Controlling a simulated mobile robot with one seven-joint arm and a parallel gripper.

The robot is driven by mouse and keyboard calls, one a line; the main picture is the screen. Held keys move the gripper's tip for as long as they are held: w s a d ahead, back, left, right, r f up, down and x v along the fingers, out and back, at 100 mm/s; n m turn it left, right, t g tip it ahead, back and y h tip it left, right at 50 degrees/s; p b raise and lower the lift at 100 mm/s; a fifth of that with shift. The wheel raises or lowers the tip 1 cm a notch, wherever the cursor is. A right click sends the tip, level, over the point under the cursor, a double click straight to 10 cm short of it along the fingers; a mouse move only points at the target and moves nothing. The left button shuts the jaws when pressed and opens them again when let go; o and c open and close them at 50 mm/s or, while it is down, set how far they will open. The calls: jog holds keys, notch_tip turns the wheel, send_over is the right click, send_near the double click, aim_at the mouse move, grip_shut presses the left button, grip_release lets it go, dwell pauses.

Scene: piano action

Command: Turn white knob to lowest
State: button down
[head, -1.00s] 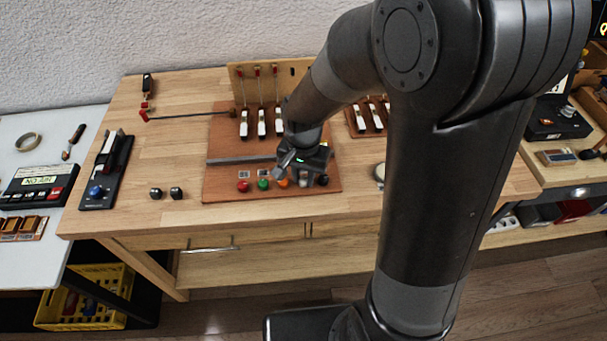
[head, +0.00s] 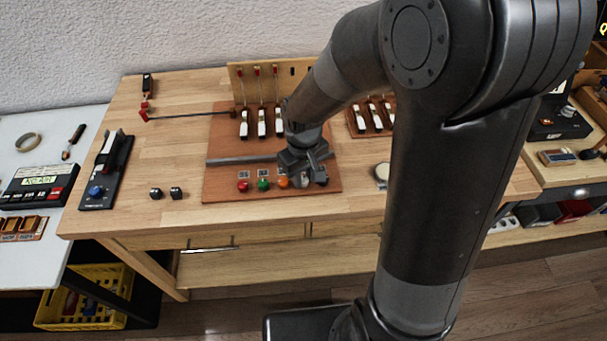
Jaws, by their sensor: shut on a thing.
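A row of knobs runs along the front of the reddish-brown board (head: 225,193) on the workbench. The red knob (head: 243,186), green knob (head: 263,184) and orange knob (head: 283,182) show clearly. My gripper (head: 306,183) points down at the right part of the row, just right of the orange knob. It is shut on the white knob (head: 303,182), which is mostly covered by the fingers. The knob's marking and turn angle cannot be made out. The black knob at the row's right end is largely hidden by my gripper.
White piano hammers (head: 262,123) stand behind a grey rail (head: 240,160) on the board. A round pale-topped object (head: 382,172) sits right of the board.

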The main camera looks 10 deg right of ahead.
aim_at(304, 179)
jog(key=shift+n, duration=1.2)
jog(key=c, duration=1.2)
grip_release()
notch_tip(304, 179, up, 11)
jog(key=shift+f, duration=0.1)
